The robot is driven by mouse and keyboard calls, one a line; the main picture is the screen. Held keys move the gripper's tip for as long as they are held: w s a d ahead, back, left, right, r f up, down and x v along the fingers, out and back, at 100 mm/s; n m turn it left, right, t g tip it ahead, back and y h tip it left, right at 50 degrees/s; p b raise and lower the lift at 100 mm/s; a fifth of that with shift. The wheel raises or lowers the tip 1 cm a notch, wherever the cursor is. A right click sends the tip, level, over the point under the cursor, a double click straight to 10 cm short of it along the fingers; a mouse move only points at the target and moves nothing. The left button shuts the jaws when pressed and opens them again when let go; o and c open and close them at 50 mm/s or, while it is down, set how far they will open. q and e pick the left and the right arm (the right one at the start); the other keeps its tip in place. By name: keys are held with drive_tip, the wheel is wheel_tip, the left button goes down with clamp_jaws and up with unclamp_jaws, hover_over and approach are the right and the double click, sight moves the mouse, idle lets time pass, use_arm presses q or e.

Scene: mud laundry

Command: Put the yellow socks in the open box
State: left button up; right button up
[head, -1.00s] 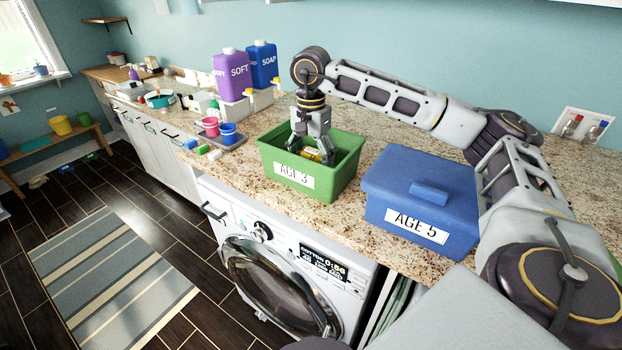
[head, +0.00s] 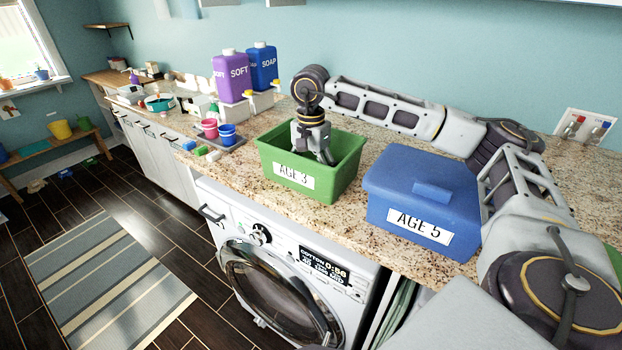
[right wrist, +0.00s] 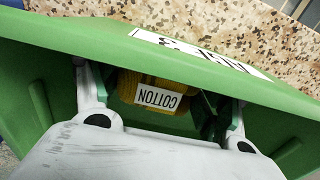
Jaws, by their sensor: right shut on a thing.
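The open green box (head: 345,178), labelled AGE 3, stands on the counter without a lid. My right gripper (head: 322,158) reaches down inside it, with its fingertips hidden behind the front wall in the head view. In the right wrist view a yellow knitted bundle with a COTTON tag, the yellow socks (right wrist: 145,80), sits between the two fingers of the gripper, inside the green box (right wrist: 60,75). The gripper is shut on the socks. In the head view the socks are hidden. My left gripper is not in view.
A blue box (head: 415,190) labelled AGE 5, with its lid on, stands to the right. A purple SOFT bottle (head: 231,78) and a blue SOAP bottle (head: 263,68) stand behind to the left. Small pink and blue buckets (head: 227,134) sit left of the green box.

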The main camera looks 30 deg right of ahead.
drive_tip(key=shift+f+b, duration=0.3)
drive_tip(key=shift+f, duration=0.55)
drive_tip(key=shift+f, duration=0.1)
drive_tip(key=o, duration=1.1)
drive_tip(key=shift+r+p, duration=3.35)
drive_tip(key=shift+r, duration=2.8)
